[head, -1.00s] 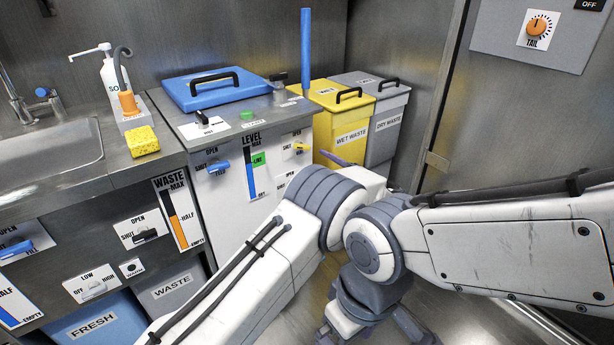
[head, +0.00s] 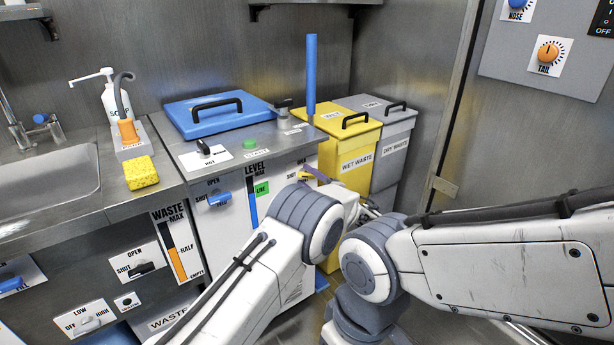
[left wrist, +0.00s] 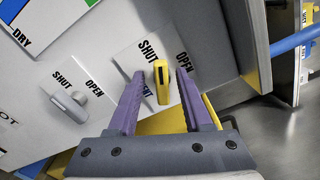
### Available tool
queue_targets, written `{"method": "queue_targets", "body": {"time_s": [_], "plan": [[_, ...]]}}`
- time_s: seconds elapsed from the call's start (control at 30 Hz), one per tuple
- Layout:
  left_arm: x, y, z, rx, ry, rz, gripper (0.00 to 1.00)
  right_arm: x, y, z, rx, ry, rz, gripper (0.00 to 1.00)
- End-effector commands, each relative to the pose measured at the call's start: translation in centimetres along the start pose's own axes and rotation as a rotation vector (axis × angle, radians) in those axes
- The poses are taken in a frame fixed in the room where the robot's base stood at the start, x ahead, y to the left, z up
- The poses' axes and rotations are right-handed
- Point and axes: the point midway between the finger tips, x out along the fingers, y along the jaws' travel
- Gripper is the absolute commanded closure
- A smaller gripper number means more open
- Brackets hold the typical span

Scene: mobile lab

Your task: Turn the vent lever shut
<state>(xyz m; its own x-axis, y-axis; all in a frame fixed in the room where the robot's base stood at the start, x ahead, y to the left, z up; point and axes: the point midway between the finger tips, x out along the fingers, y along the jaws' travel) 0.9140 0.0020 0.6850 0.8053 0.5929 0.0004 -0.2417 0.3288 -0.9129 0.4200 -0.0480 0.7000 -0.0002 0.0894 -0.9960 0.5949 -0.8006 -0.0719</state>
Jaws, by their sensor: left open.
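The vent lever (left wrist: 162,84) is a short yellow handle on a white card marked SHUT, OPEN and VENT. In the left wrist view it stands between the purple fingers of my left gripper (left wrist: 161,74), with a gap on both sides. The gripper is open. In the head view the lever (head: 308,171) shows small on the cabinet front, and my left gripper (head: 318,178) is right at it, partly hidden by my wrist. My right gripper is not in view.
A grey lever (left wrist: 71,104) on its own SHUT/OPEN card sits left of the vent lever. A blue lever (head: 219,199) and the level gauge (head: 252,200) are on the same cabinet front. The yellow wet waste bin (head: 352,141) stands close on the right.

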Motion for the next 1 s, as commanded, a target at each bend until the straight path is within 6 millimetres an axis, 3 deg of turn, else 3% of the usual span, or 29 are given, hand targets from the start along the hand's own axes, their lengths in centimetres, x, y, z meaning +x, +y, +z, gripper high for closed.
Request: {"method": "queue_targets", "body": {"time_s": [0.13,0.2,0.27,0.47,0.8,1.0], "plan": [[-0.4,-0.1,-0.5,0.001,0.007,-0.003,0.54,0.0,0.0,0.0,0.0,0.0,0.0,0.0],[-0.5,-0.2,-0.6,0.001,0.009,-0.003,0.81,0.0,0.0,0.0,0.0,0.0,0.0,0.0],[-0.6,-0.2,-0.7,0.001,0.009,-0.003,1.0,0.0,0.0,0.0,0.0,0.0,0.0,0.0],[-0.6,-0.1,-0.8,-0.013,0.011,-0.004,1.0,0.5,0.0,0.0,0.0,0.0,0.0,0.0],[-0.7,0.5,-1.1,-0.289,0.012,-0.003,1.0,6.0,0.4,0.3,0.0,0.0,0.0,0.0],[-0.7,0.3,-0.9,-0.406,0.012,-0.001,1.0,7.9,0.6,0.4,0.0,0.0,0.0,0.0]]}}
